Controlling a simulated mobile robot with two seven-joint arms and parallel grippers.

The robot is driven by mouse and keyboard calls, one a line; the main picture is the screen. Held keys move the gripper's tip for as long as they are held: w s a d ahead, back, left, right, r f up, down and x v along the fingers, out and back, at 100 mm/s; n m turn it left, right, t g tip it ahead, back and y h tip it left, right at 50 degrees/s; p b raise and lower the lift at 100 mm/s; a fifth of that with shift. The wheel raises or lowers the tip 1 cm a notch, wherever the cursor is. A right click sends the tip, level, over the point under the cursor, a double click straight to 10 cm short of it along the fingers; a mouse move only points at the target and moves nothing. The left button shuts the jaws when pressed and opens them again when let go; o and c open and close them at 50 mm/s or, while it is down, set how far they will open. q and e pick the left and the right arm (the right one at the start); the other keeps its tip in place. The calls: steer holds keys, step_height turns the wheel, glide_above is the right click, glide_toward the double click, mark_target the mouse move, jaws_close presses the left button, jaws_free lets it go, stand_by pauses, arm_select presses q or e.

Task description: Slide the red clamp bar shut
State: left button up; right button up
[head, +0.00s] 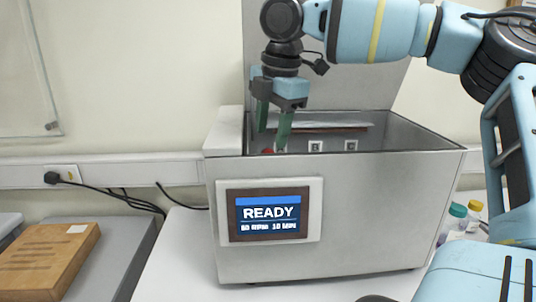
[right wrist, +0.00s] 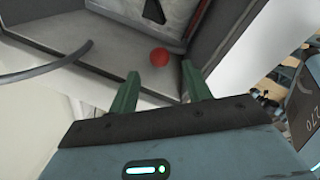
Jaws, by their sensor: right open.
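A grey metal machine (head: 350,210) with an open top stands on the white table. A small red round knob (head: 267,151) shows at the left inside its opening, partly hidden by the rim. In the right wrist view the red knob (right wrist: 160,57) lies just beyond and between my fingertips. I cannot tell how it joins a bar. A thin reddish-brown strip (head: 322,129) runs along the back inside. My right gripper (head: 274,140) points down into the left of the opening, with green fingers apart and empty; it also shows in the right wrist view (right wrist: 160,74). My left gripper is not seen.
A display (head: 271,214) on the machine's front reads READY. The raised lid (head: 370,85) stands behind the opening. Bottles (head: 456,215) with coloured caps stand at the right. A wooden block (head: 45,258) lies at the left on a grey surface. A grey curved rod (right wrist: 45,68) shows in the wrist view.

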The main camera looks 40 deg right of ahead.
mark_target(269, 149)
steer(key=f, duration=0.3)
steer(key=w+f, duration=0.1)
steer(key=f, duration=0.2)
steer(key=shift+w+d+f, duration=0.15)
steer(key=shift+f, duration=0.2)
steer(key=shift+c, duration=0.2)
jaws_close()
